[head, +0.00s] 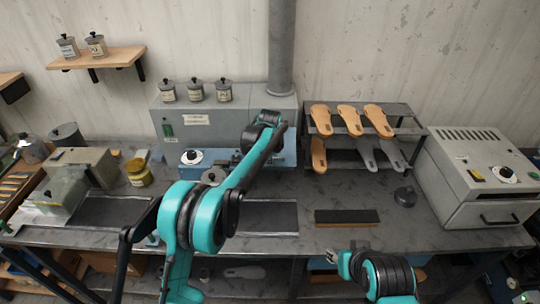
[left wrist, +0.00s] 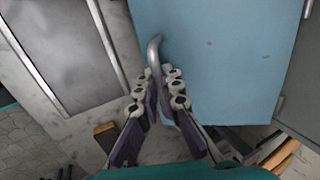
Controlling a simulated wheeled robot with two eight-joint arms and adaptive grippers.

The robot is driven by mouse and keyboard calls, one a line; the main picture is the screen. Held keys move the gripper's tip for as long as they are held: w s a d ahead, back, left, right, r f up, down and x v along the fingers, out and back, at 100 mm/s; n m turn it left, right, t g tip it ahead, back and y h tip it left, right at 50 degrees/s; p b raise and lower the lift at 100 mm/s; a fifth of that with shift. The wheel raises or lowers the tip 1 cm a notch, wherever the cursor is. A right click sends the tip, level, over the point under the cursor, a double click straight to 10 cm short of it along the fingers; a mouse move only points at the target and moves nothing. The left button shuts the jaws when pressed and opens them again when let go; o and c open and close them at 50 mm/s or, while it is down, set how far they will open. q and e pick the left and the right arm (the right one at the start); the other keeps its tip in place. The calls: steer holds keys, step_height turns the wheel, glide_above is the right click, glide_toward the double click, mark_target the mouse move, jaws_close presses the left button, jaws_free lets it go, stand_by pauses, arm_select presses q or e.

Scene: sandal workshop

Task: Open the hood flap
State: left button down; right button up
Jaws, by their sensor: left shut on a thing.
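The hood (head: 228,118) is a grey box at the back wall with a pipe rising from its top. Its light blue flap (head: 284,153) shows partly behind my left arm, and it fills the upper middle of the left wrist view (left wrist: 220,70). A bent metal handle (left wrist: 154,48) stands at the flap's left edge. My left gripper (left wrist: 157,85) is shut on this handle, its fingers on either side of the lower end.
Several jars (head: 196,91) stand on the hood. A sandal rack (head: 401,129) and a grey oven (head: 465,178) stand to the right. A black block (head: 346,216) lies on the bench, with bare bench around it. A yellow jar (head: 139,173) stands left of the hood.

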arm_select(q)
steer(key=shift+s+r+g+p, duration=0.2)
steer(key=shift+r+g+p, duration=0.3)
steer(key=shift+r, duration=0.3)
steer(key=shift+s+r+p, duration=0.1)
steer(key=shift+r+p, duration=0.2)
steer(key=shift+r, duration=0.25)
steer(key=c, duration=1.9)
jaws_free()
steer(key=shift+c, duration=0.2)
steer(key=shift+r, duration=0.15)
steer(key=v, duration=1.1)
steer(key=shift+s+r, duration=0.25)
steer(key=shift+r, duration=0.1)
